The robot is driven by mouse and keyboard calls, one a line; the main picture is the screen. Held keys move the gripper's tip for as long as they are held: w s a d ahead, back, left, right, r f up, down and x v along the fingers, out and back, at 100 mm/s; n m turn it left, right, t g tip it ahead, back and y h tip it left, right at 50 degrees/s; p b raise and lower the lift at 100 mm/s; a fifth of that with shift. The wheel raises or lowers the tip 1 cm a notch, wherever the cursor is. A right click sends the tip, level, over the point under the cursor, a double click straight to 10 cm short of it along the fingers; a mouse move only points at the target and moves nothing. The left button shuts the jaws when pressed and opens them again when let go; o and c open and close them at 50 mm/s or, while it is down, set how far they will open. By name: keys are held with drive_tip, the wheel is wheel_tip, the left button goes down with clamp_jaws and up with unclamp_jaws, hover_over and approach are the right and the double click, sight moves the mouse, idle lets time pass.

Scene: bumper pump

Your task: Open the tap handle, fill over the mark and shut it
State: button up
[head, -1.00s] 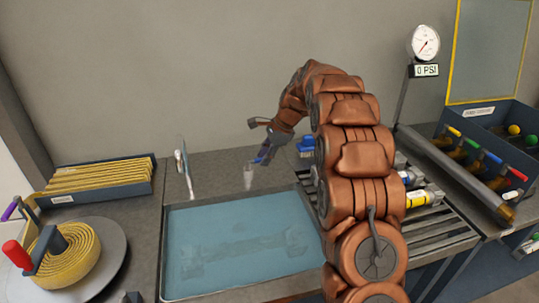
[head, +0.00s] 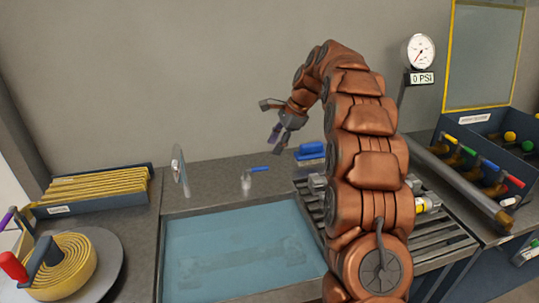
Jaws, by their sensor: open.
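A small grey tap (head: 246,184) stands on the counter behind the water-filled basin (head: 230,250). Its blue handle (head: 258,169) sticks out to the right from its top. My gripper (head: 275,140) is open and empty, above and to the right of the handle, and apart from it. A thin upright gauge-like piece (head: 178,165) stands on the counter to the left of the tap. I cannot make out a fill mark.
A blue brush-like block (head: 311,150) lies behind the slatted rack (head: 450,240). A dial gauge (head: 418,52) reading 0 PSI stands at the right. A hose reel (head: 65,270) and a tray of folded hose (head: 95,180) are at the left.

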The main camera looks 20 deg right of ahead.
drive_tip(key=shift+v, duration=1.45)
drive_tip(key=s+a+r+n+g+h+p, duration=0.1)
drive_tip(key=s+a+n, duration=0.5)
drive_tip(key=s, duration=0.4)
drive_tip(key=s+a+n+g+h+p, duration=0.1)
drive_tip(key=s+a+n+g, duration=0.15)
drive_tip(key=s+a, duration=0.65)
drive_tip(key=s+f+n, duration=0.2)
drive_tip(key=s+n, duration=0.1)
drive_tip(key=s, duration=0.6)
drive_tip(key=s+f+n+h+p, duration=0.1)
drive_tip(key=s+n, duration=0.3)
drive_tip(key=s, duration=0.5)
drive_tip(key=s+f+n+h, duration=0.1)
drive_tip(key=s+f+n, duration=0.2)
drive_tip(key=s, duration=0.6)
drive_tip(key=shift+s+d+f+g+p, duration=0.2)
drive_tip(key=shift+d+f+g+p, duration=0.15)
drive_tip(key=shift+f+g, duration=0.1)
drive_tip(key=shift+d, duration=0.1)
